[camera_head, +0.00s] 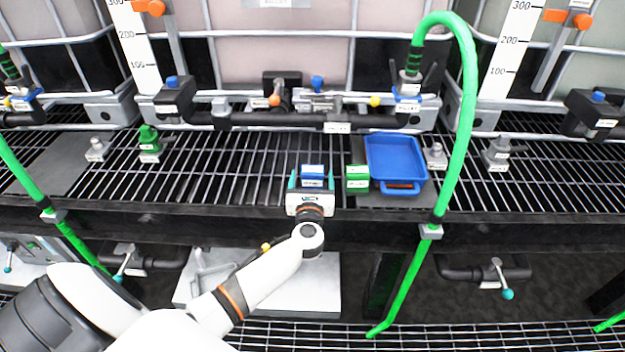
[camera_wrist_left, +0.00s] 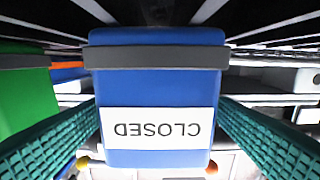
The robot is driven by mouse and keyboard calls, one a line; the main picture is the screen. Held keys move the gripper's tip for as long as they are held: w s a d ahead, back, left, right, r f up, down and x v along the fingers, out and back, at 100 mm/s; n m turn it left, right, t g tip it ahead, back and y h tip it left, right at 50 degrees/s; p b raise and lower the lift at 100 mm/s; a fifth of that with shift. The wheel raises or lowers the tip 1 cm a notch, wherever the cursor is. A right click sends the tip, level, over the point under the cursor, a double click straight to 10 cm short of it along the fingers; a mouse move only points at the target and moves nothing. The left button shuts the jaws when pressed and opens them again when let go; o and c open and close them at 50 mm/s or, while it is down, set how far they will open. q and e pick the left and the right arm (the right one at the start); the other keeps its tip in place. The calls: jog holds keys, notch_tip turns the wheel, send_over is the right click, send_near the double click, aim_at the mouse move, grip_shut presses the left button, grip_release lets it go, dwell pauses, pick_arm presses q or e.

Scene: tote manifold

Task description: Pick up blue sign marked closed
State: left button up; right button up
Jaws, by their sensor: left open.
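The blue sign (camera_head: 313,170) stands at the front of the grated shelf in the head view. In the left wrist view the blue sign (camera_wrist_left: 160,85) fills the middle, with a white label reading CLOSED upside down and a grey band across it. My left gripper (camera_head: 312,180) is at the sign, with one teal finger on each side of it. The left wrist view shows both fingers (camera_wrist_left: 158,108) open around the sign; whether they touch its sides is hard to tell. My right gripper is not in view.
A green sign (camera_head: 357,178) stands close to the right of the blue one and also shows in the left wrist view (camera_wrist_left: 28,100). A blue tray (camera_head: 397,187) lies further right. A green hose (camera_head: 469,110) arches beyond it. Open grating lies to the left.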

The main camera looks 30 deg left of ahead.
aim_at(313, 171)
pick_arm(q)
jog(key=x, duration=0.3)
jog(key=shift+w+f, duration=0.15)
jog(key=shift+c, duration=0.3)
jog(key=c, duration=1)
